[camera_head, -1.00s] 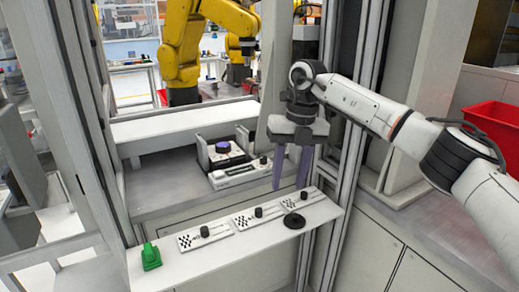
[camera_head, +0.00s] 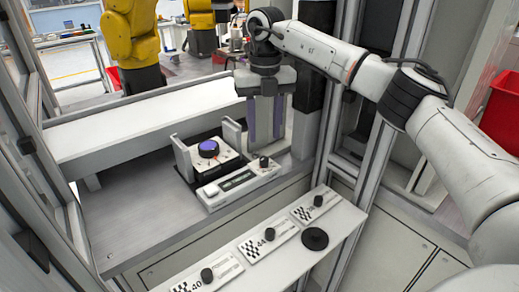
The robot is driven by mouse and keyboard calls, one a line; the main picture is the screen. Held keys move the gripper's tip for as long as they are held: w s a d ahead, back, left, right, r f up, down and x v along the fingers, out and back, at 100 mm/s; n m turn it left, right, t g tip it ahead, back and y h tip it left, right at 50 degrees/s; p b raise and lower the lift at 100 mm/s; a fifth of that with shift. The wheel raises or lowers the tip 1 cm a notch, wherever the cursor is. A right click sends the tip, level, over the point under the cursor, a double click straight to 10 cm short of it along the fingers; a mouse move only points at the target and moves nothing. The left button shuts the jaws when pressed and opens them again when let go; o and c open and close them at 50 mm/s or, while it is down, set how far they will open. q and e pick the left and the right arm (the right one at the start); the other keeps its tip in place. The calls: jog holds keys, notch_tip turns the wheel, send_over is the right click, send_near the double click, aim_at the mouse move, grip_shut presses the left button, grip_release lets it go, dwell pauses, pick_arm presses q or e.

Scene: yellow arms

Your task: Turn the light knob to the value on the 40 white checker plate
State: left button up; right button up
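A dial unit with a blue-purple topped knob (camera_head: 208,149) stands on the grey worktop. In front of it is a white box (camera_head: 226,188) with a small display and a black knob (camera_head: 264,163) at its right end. I cannot tell which is the light knob. The white checker plate marked 40 (camera_head: 222,271) is on the front shelf, cut by the bottom edge, with a black knob (camera_head: 207,275). My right gripper (camera_head: 265,138) points down, open and empty, above and behind the box's right end, its purple fingers apart. My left gripper is out of view.
The checker plate marked 44 (camera_head: 257,248) and another checker plate (camera_head: 309,210) share the shelf, each with a black knob. A round black disc (camera_head: 315,238) sits beside them. A metal post and frame stand right of the gripper. The worktop's left part is clear.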

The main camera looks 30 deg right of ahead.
aim_at(264, 158)
notch_tip(264, 158, down, 6)
jog(key=shift+f, duration=0.9)
grip_shut()
pick_arm(q)
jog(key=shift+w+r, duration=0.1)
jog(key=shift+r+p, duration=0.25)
jog(key=shift+p, duration=0.2)
pick_arm(e)
jog(key=shift+n, duration=0.4)
jog(key=n+p, duration=0.1)
jog(key=n, duration=0.1)
jog(key=shift+n, duration=0.3)
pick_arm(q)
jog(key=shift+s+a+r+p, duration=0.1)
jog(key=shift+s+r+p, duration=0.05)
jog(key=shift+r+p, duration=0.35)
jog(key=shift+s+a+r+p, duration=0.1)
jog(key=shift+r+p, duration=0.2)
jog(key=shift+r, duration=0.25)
pick_arm(e)
jog(key=shift+w+n, duration=0.1)
jog(key=shift+n, duration=2.1)
